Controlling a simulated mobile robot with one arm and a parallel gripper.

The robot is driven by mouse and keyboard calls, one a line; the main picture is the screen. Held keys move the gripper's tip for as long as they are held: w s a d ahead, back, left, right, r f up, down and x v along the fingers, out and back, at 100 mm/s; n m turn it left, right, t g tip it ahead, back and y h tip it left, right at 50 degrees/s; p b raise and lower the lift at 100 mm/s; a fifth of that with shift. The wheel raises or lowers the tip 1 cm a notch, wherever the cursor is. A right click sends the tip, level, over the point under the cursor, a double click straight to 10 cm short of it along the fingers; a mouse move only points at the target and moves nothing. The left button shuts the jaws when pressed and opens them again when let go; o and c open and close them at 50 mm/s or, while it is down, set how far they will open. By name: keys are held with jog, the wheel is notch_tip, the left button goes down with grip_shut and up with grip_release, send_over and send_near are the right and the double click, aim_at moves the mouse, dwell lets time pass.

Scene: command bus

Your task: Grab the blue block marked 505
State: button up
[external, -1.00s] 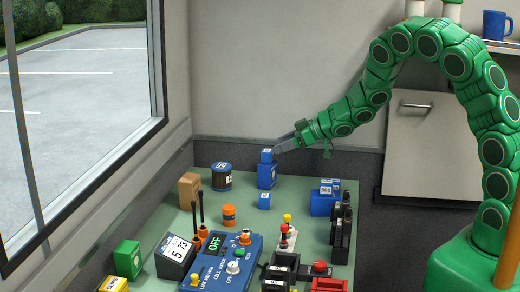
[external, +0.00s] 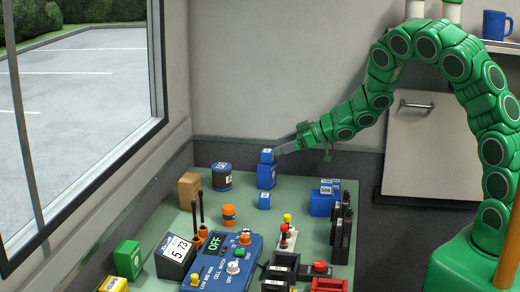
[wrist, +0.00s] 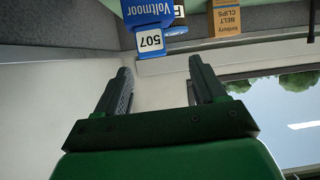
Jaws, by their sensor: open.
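In the external view this block (external: 266,156) is on the box (external: 267,176) at the table's back. My gripper (external: 281,149) is open, its tips beside the block's right side; its spread fingers show in the wrist view (wrist: 162,72), nothing between them. Another small blue block (external: 264,201) lies on the table, its label unreadable.
A blue box with small labelled blocks on it (external: 323,203) stands at right. A blue control panel (external: 222,264) fills the front. The window (external: 85,110) is left.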

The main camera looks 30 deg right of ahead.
aim_at(340, 181)
jog(key=s+d+f, duration=0.3)
jog(key=s+d, duration=0.1)
jog(key=d, duration=0.1)
jog(key=s+d+f, duration=0.3)
jog(key=s+d, duration=0.2)
jog(key=s+d+f, duration=0.4)
jog(key=s+d, duration=0.1)
jog(key=shift+s+d, duration=0.15)
jog(key=shift+s, duration=0.05)
jog(key=shift+w+a+f, duration=0.35)
jog(key=shift+w, duration=0.05)
jog(key=shift+x, duration=1.9)
jog(key=shift+r, duration=0.1)
jog(key=shift+c, duration=0.5)
jog(key=c, duration=1)
jog(key=shift+r, duration=0.1)
jog(key=shift+r, duration=4.9)
